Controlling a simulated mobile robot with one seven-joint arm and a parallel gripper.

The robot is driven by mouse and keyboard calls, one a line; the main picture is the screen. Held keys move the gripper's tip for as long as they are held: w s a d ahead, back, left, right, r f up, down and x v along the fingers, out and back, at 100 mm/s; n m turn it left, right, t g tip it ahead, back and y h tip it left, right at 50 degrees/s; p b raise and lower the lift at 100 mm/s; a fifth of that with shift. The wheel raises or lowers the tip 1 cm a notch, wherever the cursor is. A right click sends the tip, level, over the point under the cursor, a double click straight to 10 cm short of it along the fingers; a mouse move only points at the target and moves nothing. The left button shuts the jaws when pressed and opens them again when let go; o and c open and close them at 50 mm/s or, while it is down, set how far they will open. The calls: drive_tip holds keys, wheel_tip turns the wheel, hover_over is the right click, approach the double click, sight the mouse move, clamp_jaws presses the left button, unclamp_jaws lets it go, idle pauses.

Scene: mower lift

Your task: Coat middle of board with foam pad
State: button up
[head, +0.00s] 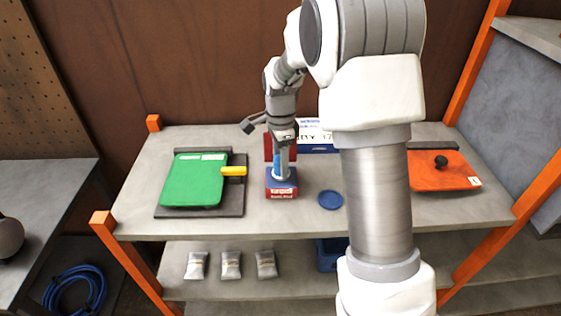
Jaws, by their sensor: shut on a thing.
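My gripper (282,150) points down near the middle of the bench. It is shut on a slim light-blue and white thing (281,168), perhaps the foam pad's handle. The lower end of this thing meets a blue container with a red label (281,190); I cannot tell whether it is inside or just above it. The pad itself cannot be made out. A green board (194,181) lies on a dark mat (237,203) to the left of my gripper. A yellow piece (233,170) sits at the board's right edge.
A round blue disc (330,199) lies right of the container. A blue crate with a white label (313,132) and a red object (267,147) stand behind. An orange board with a black knob (448,172) lies at right. Several grey packets (231,265) rest on the lower shelf (215,288).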

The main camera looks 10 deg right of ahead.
drive_tip(key=shift+f, duration=0.1)
idle(0.5)
drive_tip(key=shift+r+p, duration=2.65)
drive_tip(key=shift+r, duration=0.95)
drive_tip(key=shift+f, duration=0.1)
